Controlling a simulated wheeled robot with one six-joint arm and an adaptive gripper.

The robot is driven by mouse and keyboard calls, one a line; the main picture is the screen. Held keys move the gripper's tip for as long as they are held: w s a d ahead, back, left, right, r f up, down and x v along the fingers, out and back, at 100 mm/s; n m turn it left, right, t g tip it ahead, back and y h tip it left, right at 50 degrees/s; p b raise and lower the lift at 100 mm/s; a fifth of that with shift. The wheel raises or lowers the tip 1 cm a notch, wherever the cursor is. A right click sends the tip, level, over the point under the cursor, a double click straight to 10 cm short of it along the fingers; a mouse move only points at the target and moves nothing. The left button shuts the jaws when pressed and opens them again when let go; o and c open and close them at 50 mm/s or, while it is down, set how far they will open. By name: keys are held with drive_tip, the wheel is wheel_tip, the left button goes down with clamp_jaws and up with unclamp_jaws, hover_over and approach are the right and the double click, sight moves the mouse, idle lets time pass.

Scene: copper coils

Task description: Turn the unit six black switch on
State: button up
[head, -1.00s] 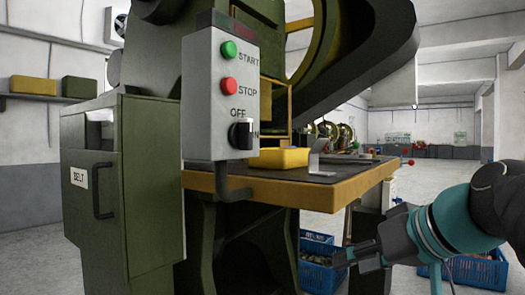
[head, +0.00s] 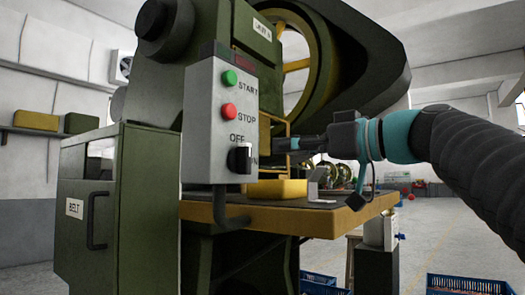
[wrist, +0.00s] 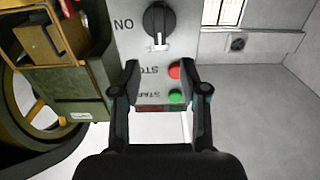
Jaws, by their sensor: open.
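The black rotary switch (head: 240,158) is on the front of a grey control box (head: 203,125), below the STOP button, with OFF above it and ON to its right. In the wrist view the black switch (wrist: 159,22) appears upside down at the top; its white mark points toward the STOP button, away from the ON label. My gripper (head: 290,145) is to the right of the box in the head view. In the wrist view my gripper (wrist: 161,72) is open and empty, its fingers either side of the red button, apart from the switch.
The green START button (head: 229,78) and red STOP button (head: 228,110) sit above the switch. A white label (head: 262,30) on the press is too small to read.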

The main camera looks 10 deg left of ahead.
sight(250, 151)
drive_tip(key=p+x, duration=0.1)
drive_tip(key=x, duration=0.8)
drive_tip(key=shift+w+a, duration=0.1)
drive_tip(key=shift+a, duration=0.15)
clamp_jaws()
